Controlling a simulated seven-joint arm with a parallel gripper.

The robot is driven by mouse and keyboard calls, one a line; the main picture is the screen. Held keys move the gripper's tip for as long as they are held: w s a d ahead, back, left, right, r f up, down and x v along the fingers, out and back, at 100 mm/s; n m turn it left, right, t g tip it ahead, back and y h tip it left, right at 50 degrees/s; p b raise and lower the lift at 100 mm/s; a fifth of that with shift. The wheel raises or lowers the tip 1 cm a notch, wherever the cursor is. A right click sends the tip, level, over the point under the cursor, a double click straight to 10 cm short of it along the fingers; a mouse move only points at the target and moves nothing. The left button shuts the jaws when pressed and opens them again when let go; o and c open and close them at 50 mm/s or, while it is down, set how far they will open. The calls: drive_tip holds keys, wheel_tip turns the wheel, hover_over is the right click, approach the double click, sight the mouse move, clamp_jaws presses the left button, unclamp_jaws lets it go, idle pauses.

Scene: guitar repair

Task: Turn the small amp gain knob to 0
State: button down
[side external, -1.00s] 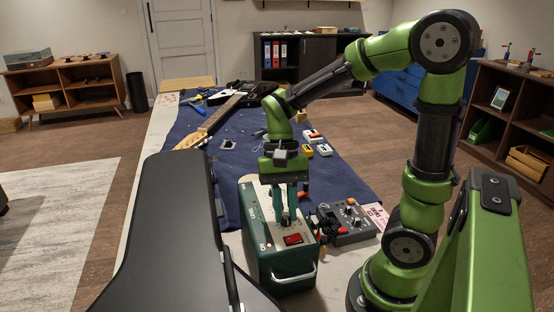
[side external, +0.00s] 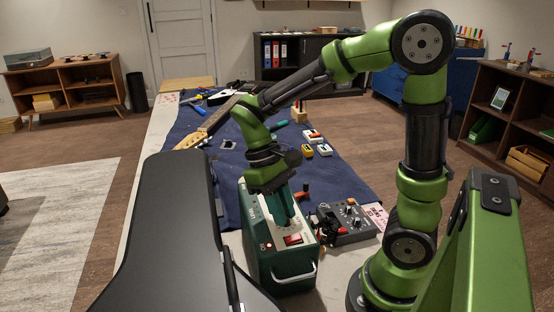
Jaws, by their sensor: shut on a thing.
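The small amp (side external: 285,268) is a green box with a pale top panel, a red switch (side external: 293,240) and a light handle on its near end. It stands at the near end of the bench. My gripper (side external: 289,222) reaches down onto the top panel, just behind the red switch, with its wrist leaning to the left. Its green fingers are shut at the panel, on what appears to be the gain knob. The fingers hide the knob, so its pointer and setting cannot be read.
A dark guitar case (side external: 172,240) stands close on the left of the amp. A grey box with knobs (side external: 350,220) sits to the right. Small pedals (side external: 323,149), a guitar (side external: 212,125) and tools lie farther back on the blue mat (side external: 238,178).

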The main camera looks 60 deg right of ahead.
drive_tip(key=shift+w, duration=0.1)
idle(0.5)
drive_tip(key=c, duration=1)
unclamp_jaws()
drive_tip(key=shift+c, duration=0.2)
drive_tip(key=shift+r, duration=0.1)
drive_tip(key=a+v, duration=0.1)
drive_tip(key=v, duration=1.5)
drive_tip(key=shift+d+r, duration=0.3)
drive_tip(key=shift+r, duration=0.1)
